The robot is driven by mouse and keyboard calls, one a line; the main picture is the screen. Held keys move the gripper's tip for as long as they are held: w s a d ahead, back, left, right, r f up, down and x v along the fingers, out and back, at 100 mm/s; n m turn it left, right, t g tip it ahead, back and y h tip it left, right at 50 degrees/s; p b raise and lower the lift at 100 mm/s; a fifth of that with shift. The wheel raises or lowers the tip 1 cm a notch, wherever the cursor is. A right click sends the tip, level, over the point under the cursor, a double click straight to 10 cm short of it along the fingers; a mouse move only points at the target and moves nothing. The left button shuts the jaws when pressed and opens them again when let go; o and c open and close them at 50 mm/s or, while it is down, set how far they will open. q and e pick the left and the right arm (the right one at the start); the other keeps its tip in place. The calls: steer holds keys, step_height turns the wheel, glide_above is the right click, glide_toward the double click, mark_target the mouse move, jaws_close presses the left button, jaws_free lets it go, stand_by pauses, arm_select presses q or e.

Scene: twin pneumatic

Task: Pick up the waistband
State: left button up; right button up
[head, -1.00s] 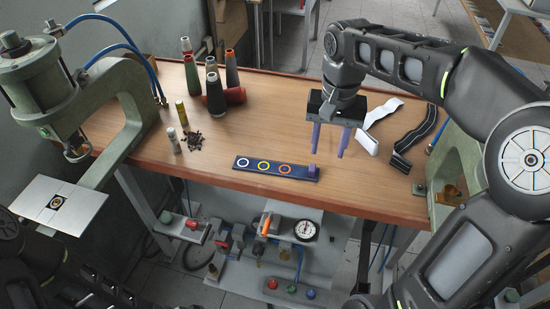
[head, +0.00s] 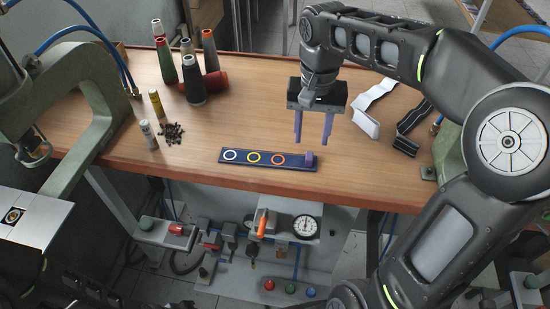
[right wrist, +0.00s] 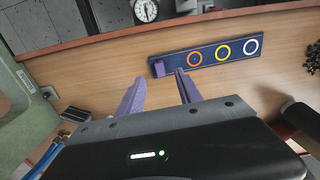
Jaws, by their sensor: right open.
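A white folded band (head: 367,122) lies on the right part of the wooden table. A black band with a pale stripe (head: 413,120) lies just right of it. I cannot tell which one is the waistband. My right gripper (head: 312,143) is open and empty, pointing down above the table, left of both bands. Its two purple fingers also show in the right wrist view (right wrist: 160,84), with nothing between them. A small dark end (right wrist: 74,114) near the gripper body there may be the black band. My left gripper is not in view.
A dark strip (head: 265,163) with coloured rings and a purple block (head: 309,158) lies near the front edge. Thread cones (head: 193,80) stand at the back left, with small tubes (head: 157,104) nearby. Green presses (head: 105,110) flank the table. The table middle is clear.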

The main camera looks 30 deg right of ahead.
mark_target(309, 157)
steer(key=shift+f, duration=1.05)
steer(key=shift+d+f+p, duration=0.1)
steer(key=shift+f+p, duration=0.3)
steer(key=shift+f, duration=2.2)
steer(key=shift+c, duration=0.2)
jaws_close()
